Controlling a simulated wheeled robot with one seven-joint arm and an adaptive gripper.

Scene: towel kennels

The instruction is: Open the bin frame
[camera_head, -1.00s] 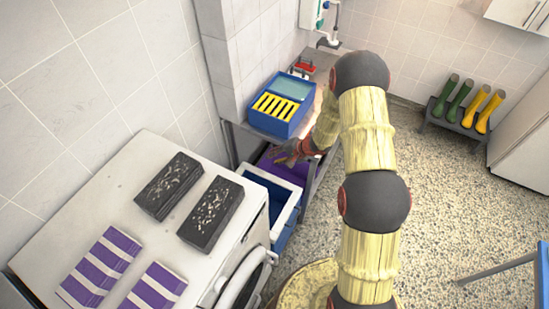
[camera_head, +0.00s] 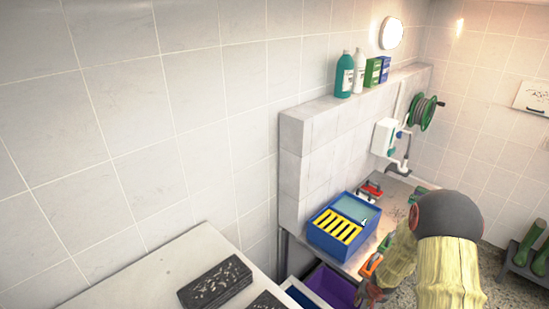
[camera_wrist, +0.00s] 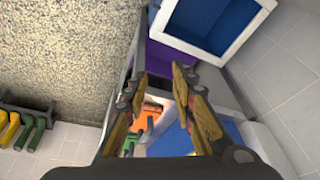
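The white bin frame (camera_wrist: 238,42) is a rectangular rim around the blue bin (camera_wrist: 205,22) at the top of the wrist view. In the head view the frame (camera_head: 304,291) shows at the bottom edge, partly cut off, beside the washing machine. A purple bin (camera_head: 334,286) lies behind it, under the bench. My gripper (camera_wrist: 162,72) is open, its two fingers apart with nothing between them. It is beside the purple bin, short of the white frame. In the head view only part of it shows, near the bottom edge.
A blue box with yellow slots (camera_head: 338,232) stands on the bench, with a red item (camera_head: 371,190) behind it. An orange item (camera_wrist: 152,112) lies near the bench edge. Black slabs (camera_head: 215,283) rest on the white machine top (camera_head: 150,270). Speckled floor (camera_wrist: 60,50) is open.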

